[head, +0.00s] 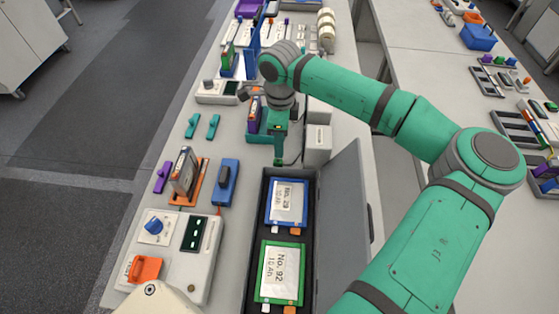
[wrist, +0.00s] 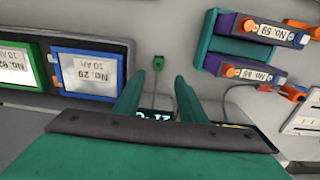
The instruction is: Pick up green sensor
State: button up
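The green sensor (wrist: 157,63) is a small green piece with a dark slot, lying on the bench in the wrist view. A thin grey cable runs from it back between my fingers. My gripper (wrist: 156,82) is open and empty, its two green fingers apart, with the sensor just beyond the fingertips and roughly centred between them. In the head view my gripper (head: 279,150) points down beside the top end of the battery case. I cannot tell the sensor clearly from my green fingers there.
An open black case (head: 252,245) holds a blue-framed battery (head: 287,203) and a green-framed one (head: 280,272). White boxes (head: 317,145) stand right of my gripper. A teal holder (wrist: 207,42) with purple batteries is close on the right in the wrist view. A lit display (wrist: 155,115) shows between my fingers.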

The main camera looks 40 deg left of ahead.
aim_at(280, 161)
notch_tip(280, 161, down, 8)
jog(key=shift+s+d+r, duration=0.1)
jog(key=shift+s+r, duration=0.05)
jog(key=shift+r, duration=0.1)
jog(key=shift+c, duration=0.4)
grip_shut()
